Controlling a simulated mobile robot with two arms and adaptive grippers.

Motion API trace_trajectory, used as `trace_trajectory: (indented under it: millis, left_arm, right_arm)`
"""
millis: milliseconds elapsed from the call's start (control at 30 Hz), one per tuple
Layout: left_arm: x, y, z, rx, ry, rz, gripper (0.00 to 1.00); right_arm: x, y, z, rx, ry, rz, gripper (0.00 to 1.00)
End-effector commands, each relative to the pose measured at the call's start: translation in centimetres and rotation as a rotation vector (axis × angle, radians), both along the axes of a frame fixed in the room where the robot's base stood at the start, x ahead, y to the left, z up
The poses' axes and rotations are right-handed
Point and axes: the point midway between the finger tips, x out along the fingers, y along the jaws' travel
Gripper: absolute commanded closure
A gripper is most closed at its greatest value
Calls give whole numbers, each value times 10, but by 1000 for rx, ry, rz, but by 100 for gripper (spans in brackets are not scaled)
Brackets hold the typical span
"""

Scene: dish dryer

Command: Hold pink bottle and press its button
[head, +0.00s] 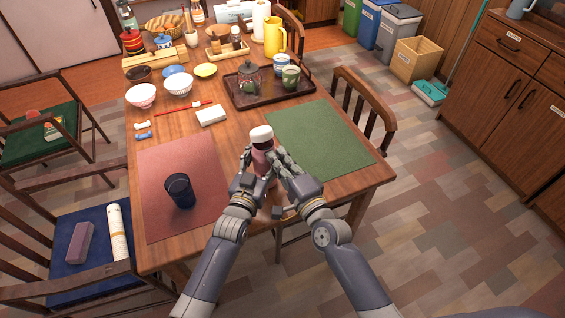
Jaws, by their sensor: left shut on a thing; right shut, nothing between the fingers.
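The pink bottle (262,154) has a white top (261,133) and stands roughly upright at the front part of the table, between the two mats. My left gripper (254,165) is shut on the bottle from the left and front. My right gripper (279,161) is shut with nothing between its fingers, close against the right side of the bottle, below the white top. I cannot tell whether it touches the bottle. The lower part of the bottle is hidden by the grippers, and its button cannot be made out.
The green mat (325,140) to the right is bare.

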Motion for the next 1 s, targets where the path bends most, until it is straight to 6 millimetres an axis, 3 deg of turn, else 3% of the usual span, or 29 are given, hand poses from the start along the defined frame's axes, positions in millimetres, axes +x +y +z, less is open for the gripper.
trace_trajectory:
  millis: [367,800,1000]
  left_arm:
    - [-1,-2,0,2,-1,-3,86]
    - [-1,-2,-1,1,1,-3,86]
    - [-1,-1,0,1,1,-2,86]
  right_arm:
    - [-1,-1,-1,-1,2,0,100]
    - [-55,-24,-2,-1,3,0,100]
    - [-70,-30,-1,1,1,0,100]
